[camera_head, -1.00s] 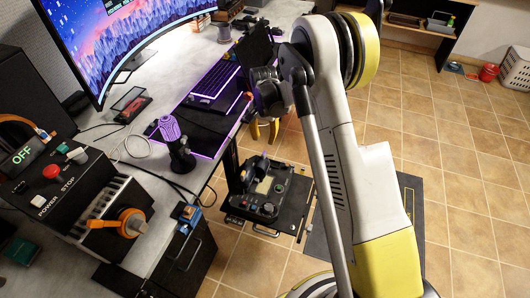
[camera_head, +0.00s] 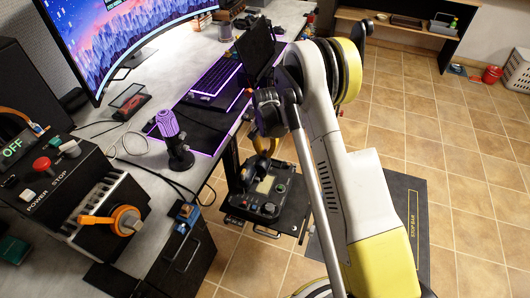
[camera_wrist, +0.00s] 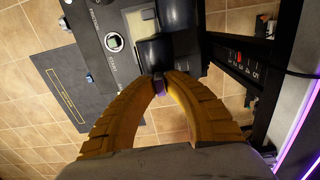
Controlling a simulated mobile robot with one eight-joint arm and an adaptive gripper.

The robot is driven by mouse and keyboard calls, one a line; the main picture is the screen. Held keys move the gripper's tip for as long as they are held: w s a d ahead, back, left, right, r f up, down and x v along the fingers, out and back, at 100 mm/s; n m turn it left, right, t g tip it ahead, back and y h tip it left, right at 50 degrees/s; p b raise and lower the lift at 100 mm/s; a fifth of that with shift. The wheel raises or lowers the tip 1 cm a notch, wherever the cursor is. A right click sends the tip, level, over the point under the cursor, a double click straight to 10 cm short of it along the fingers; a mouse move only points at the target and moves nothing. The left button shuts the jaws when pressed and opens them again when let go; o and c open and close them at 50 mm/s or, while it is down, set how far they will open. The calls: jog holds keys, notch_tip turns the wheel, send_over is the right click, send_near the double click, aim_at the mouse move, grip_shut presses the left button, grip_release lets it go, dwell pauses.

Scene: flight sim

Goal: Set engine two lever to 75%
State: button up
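The black throttle unit (camera_head: 262,195) stands on a low stand beside the desk in the head view. In the wrist view its panel (camera_wrist: 105,45), with a round knob, and two black lever handles (camera_wrist: 155,52) are at the top. I cannot tell which handle is engine two. My gripper (camera_wrist: 164,77) has yellow ribbed fingers that arch inward, their tips almost together just below the handles in the picture. Whether they touch a handle is not clear. In the head view my gripper (camera_head: 262,158) is partly hidden behind my wrist, over the unit's far part.
The desk (camera_head: 222,128) with keyboard (camera_head: 215,82), purple-topped joystick (camera_head: 172,135) and monitor is left of the unit. A power box (camera_head: 60,185) with an orange rotary handle is at the near left. Open tiled floor lies to the right.

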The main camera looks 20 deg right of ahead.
grip_shut()
jog(key=w+a, duration=0.2)
jog(key=a, duration=0.1)
jog(key=shift+w+a, duration=0.15)
jog(key=shift+w, duration=0.1)
jog(key=o, duration=0.7)
grip_release()
jog(key=shift+r, duration=0.15)
notch_tip(320, 180, up, 12)
